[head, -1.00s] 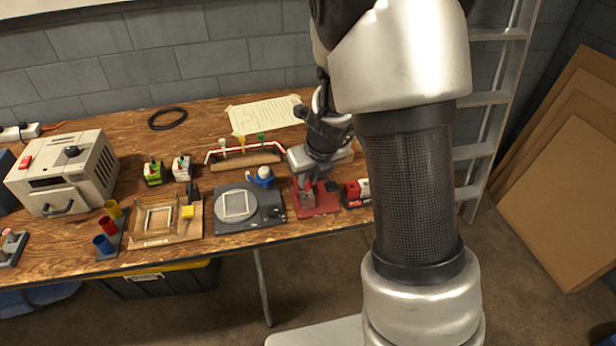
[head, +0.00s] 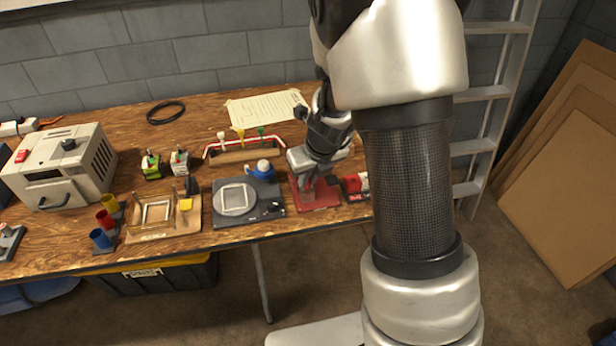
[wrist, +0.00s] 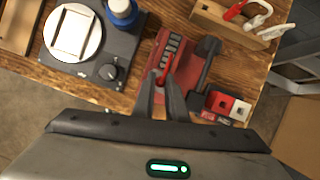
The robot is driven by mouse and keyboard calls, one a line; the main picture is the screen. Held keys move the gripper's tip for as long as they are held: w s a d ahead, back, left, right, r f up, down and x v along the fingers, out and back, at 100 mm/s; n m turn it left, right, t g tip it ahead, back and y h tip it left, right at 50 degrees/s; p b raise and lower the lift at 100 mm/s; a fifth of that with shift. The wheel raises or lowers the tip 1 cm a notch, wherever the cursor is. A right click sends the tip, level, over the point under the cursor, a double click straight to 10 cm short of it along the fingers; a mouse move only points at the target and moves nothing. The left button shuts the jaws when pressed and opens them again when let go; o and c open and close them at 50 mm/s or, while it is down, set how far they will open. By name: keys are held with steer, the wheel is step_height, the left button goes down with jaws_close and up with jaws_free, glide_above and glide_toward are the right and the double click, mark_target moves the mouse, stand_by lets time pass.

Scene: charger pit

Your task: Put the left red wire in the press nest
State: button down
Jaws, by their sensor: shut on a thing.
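My gripper (wrist: 160,90) is shut on a thin red piece (wrist: 167,66), which I take to be the left red wire. It stands out between the two fingertips. In the head view my gripper (head: 308,182) is low over the red press (head: 322,201). In the wrist view the press (wrist: 151,72) has a row of grey slots and a dark lever at its right. The wire overlaps the press near the slots. I cannot tell whether it touches the nest, and the fingers hide part of the press.
Left of the press is a dark plate with a round white disc (head: 235,199) and a blue-and-white bottle (head: 263,170). Right of it are small red and white boxes (wrist: 219,102). A wooden holder (wrist: 228,28) with red and white pieces stands behind. The table's front edge is close.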

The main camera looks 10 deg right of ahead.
steer(key=shift+f, duration=0.35)
stand_by(0.7)
steer(key=c, duration=1.7)
jaws_free()
steer(key=shift+r, duration=0.2)
steer(key=shift+r+p, duration=3.4)
steer(key=shift+p, duration=0.35)
